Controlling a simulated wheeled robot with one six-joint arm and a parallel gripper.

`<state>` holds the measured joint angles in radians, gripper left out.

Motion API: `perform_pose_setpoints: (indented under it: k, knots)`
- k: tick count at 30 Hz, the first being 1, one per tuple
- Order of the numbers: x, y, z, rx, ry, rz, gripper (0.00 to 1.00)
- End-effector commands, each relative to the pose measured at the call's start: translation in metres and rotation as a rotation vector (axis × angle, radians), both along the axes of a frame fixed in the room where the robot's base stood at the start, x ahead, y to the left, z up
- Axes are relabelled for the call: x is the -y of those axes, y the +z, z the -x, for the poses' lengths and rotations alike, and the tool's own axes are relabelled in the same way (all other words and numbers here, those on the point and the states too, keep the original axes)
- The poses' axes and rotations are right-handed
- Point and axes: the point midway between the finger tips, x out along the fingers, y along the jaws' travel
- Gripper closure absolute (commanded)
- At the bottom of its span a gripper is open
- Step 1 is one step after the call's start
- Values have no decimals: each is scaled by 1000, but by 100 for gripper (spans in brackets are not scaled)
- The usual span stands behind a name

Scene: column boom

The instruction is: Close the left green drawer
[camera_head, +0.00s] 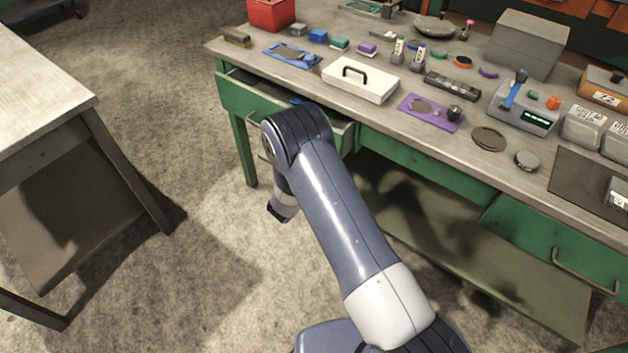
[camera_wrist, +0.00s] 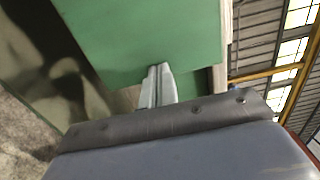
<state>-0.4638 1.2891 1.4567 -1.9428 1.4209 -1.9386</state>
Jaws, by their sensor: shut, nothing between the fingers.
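The left green drawer (camera_head: 243,97) is under the near left end of the workbench. It stands partly open, with a strip of its inside and a small blue thing in it showing. My arm hides the right part of its front. In the wrist view a flat green panel (camera_wrist: 140,38), which looks like the drawer's front, fills the upper middle. My gripper (camera_wrist: 158,70) is shut and empty, its fingertips over the panel's lower part. I cannot tell whether they touch it. In the head view the fingers are hidden behind my arm.
The workbench top (camera_head: 388,112) holds a white box with a handle (camera_head: 360,80), a purple tray (camera_head: 431,112) and several tools. Another green drawer (camera_head: 555,240) is at the right. A separate table (camera_head: 40,85) stands at the left. The floor between is clear.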

Motion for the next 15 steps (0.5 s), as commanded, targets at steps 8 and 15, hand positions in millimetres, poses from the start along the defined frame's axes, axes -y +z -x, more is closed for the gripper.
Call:
perform_pose_setpoints:
  k: [8,15]
  knots:
    - [36,-2,-42,2,-2,-2,100]
    - [50,-1,-59,0,0,-1,100]
